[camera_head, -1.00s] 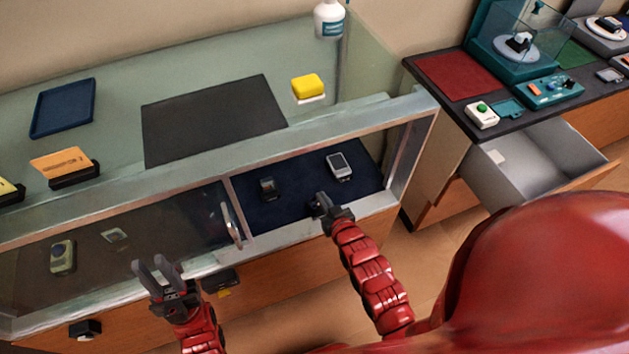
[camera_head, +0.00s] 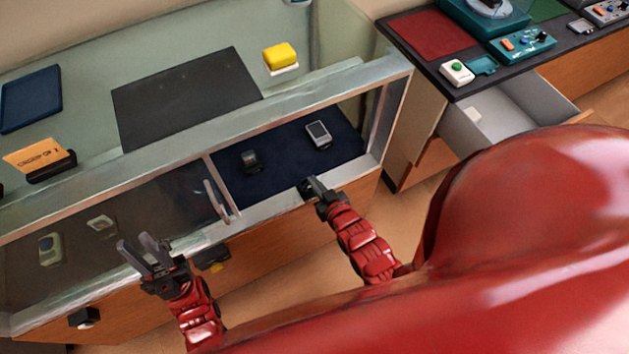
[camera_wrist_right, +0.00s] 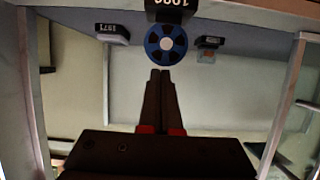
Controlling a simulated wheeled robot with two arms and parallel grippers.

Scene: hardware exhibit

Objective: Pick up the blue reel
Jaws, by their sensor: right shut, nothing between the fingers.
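A gap shows between the tips and the reel. In the head view my right gripper (camera_head: 308,186) is at the front edge of the display case's open section; I cannot make out the reel there. My left gripper (camera_head: 143,246) is open and empty, in front of the case's left section.
The glass-topped case (camera_head: 337,86) has a metal front frame and a door handle (camera_head: 216,200). Inside, a grey handheld device (camera_head: 319,134) and a small dark item (camera_head: 250,160) lie on dark blue lining. Number tags, one a black block (camera_wrist_right: 171,8), surround the reel. An open drawer (camera_head: 500,120) juts out right.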

